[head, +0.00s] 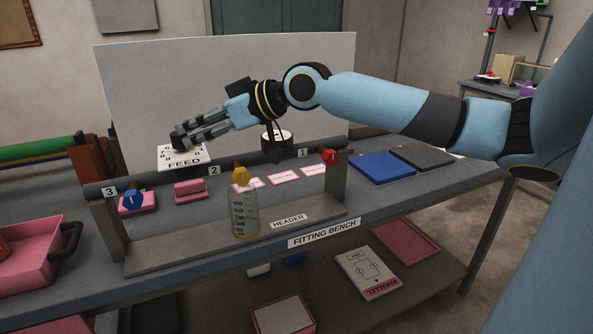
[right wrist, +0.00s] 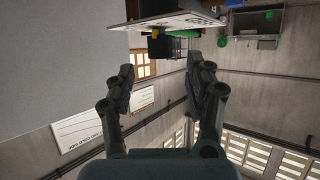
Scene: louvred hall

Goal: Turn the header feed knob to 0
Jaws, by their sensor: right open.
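The white FEED plate (head: 182,160) stands at the back left of the bench, behind the header pipe (head: 240,166). Digits show along its edge. My right gripper (head: 181,139) reaches in from the right, with its fingers over the upper part of the plate. The fingers hide the feed knob and most of the dial, so I cannot tell its setting or whether they touch it. In the right wrist view the gripper (right wrist: 167,72) is open with nothing between its fingers, and the plate (right wrist: 165,20) shows edge-on beyond the tips. My left gripper is out of view.
The header pipe carries a blue valve (head: 133,201), a yellow valve (head: 241,176) and a red valve (head: 330,156). A graduated clear jar (head: 244,219) stands under the yellow one. A grey panel (head: 150,80) rises behind. Blue (head: 384,168) and dark (head: 422,156) mats lie right.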

